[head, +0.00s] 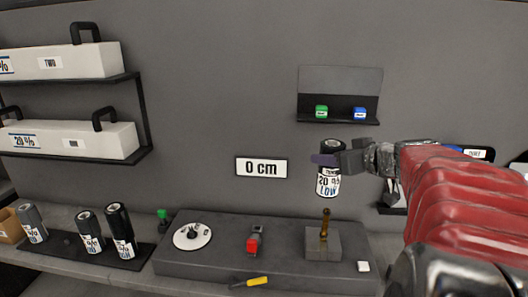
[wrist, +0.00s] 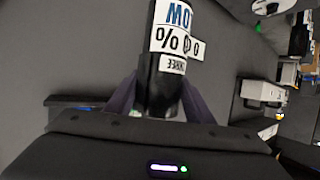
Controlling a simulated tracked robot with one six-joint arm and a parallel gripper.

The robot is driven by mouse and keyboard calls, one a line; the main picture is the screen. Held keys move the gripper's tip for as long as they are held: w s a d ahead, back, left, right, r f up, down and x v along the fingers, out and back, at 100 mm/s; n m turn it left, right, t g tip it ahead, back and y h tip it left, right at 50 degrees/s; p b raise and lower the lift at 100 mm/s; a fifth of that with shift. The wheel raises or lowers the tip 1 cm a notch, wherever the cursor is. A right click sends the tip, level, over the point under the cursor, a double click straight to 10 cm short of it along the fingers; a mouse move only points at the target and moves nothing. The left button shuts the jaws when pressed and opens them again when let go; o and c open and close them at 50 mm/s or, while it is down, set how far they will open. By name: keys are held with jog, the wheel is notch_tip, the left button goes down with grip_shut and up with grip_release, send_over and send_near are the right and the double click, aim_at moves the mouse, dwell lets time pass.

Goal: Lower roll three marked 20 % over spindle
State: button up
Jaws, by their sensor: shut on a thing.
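My gripper (head: 330,159) is shut around the upper, black part of a roll (head: 328,184). Its white label reads 20 % and LOW in the head view. The wrist view shows the same roll (wrist: 177,45) between the two dark fingers, with THREE on its label. The roll hangs close to upright. A brass post (head: 325,222), which looks like the spindle, stands on a grey block (head: 322,244) on the bench. In the head view the roll is above the post with a gap between them. How well they line up in depth I cannot tell.
Several other rolls (head: 91,232) stand on a dark tray at the left. A white disc (head: 192,236), a red-topped item (head: 253,243) and a yellow-handled tool (head: 256,281) lie left of the post. A shelf (head: 338,112) holds green and blue blocks.

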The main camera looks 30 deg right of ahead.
aim_at(329, 210)
jog(key=shift+s+d, duration=0.3)
jog(key=shift+d, duration=0.05)
jog(key=shift+f, duration=0.1)
jog(key=shift+f, duration=8.2)
jog(key=shift+f, duration=0.15)
jog(key=o, duration=1.4)
jog(key=shift+c, duration=0.2)
jog(key=shift+s, duration=0.1)
jog(key=v, duration=1.3)
jog(key=shift+s, duration=0.3)
